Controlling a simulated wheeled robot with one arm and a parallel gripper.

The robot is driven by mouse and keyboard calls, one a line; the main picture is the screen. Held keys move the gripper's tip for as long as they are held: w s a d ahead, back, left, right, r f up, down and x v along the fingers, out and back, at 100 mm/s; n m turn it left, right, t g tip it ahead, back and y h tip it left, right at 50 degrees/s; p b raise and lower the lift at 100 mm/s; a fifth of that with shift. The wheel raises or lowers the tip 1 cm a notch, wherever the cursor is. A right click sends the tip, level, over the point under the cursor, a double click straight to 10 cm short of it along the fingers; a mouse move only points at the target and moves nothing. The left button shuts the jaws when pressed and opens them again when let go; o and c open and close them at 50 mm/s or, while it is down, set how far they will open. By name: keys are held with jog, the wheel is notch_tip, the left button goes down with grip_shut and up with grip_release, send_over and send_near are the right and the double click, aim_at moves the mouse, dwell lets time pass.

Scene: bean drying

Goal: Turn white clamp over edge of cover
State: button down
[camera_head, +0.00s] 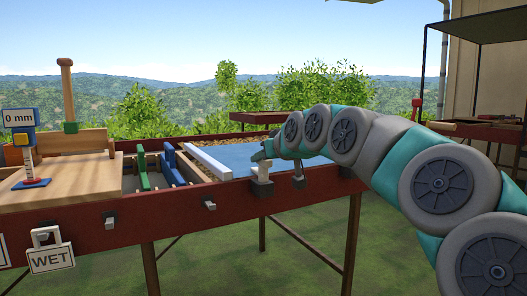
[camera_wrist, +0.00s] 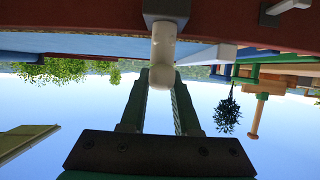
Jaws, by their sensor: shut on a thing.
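The white clamp (camera_head: 262,171) sits on the front rim of the red table, at the near edge of the blue cover (camera_head: 232,156). In the wrist view, which is upside down, the clamp's rounded white handle (camera_wrist: 162,54) runs from a grey block on the rim to between my fingertips. My gripper (camera_head: 262,155) is shut on this handle; its two green fingers also show in the wrist view (camera_wrist: 162,80). The cover lies flat, with a white bar (camera_head: 206,160) along its left edge. My arm hides the cover's right part.
Green (camera_head: 142,168) and blue (camera_head: 170,162) rakes or dividers lie left of the cover. A WET sign (camera_head: 51,258) hangs at the far left.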

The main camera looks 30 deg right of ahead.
jog(key=shift+n+y, duration=0.4)
jog(key=shift+y, duration=0.1)
jog(key=c, duration=0.6)
grip_release()
jog(key=shift+c, duration=0.2)
jog(key=v, duration=0.7)
jog(key=shift+s+r, duration=0.25)
jog(key=shift+s, duration=0.1)
